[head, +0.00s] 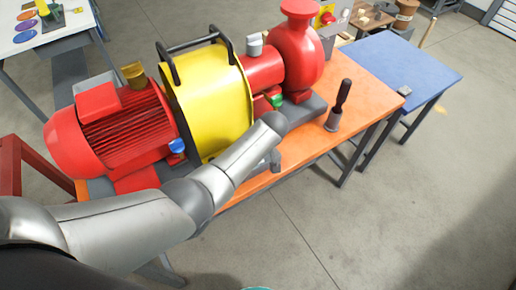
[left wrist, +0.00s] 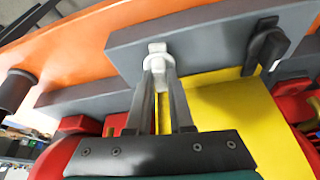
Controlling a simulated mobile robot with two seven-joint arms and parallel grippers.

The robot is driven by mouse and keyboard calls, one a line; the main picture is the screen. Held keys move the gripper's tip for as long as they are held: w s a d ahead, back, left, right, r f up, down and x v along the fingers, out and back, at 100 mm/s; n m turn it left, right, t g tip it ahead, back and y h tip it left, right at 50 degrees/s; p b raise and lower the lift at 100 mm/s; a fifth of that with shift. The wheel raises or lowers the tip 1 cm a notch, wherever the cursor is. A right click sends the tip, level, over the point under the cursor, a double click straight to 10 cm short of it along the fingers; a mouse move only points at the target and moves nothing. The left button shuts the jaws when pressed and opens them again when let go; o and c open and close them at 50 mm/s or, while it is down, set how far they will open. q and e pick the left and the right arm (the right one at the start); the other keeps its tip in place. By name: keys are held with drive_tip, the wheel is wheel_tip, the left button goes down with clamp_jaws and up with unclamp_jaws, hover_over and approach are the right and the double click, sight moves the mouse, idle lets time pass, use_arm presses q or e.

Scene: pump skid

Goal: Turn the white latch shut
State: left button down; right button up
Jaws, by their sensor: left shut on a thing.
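The white latch (left wrist: 157,50) is on the grey base of the pump skid, beside the yellow guard, in the left wrist view. My left gripper (left wrist: 159,70) is shut on the white latch, its two fingers close together on it. In the head view the left gripper (head: 272,162) is low at the front of the yellow guard (head: 210,95), partly behind my arm. The white latch cannot be made out there.
A black latch (left wrist: 266,46) sits on the same grey base (left wrist: 215,50), apart from my fingers. The red motor (head: 115,125) and red pump (head: 297,55) flank the guard. A black-handled tool (head: 342,95) stands upright on the orange table (head: 365,75). Floor to the right is clear.

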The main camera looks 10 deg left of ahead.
use_arm(q)
drive_tip(key=shift+n+g+y+b, duration=0.3)
drive_tip(key=shift+n, duration=0.7)
use_arm(e)
drive_tip(key=shift+f, duration=0.4)
use_arm(q)
drive_tip(key=c, duration=0.8)
unclamp_jaws()
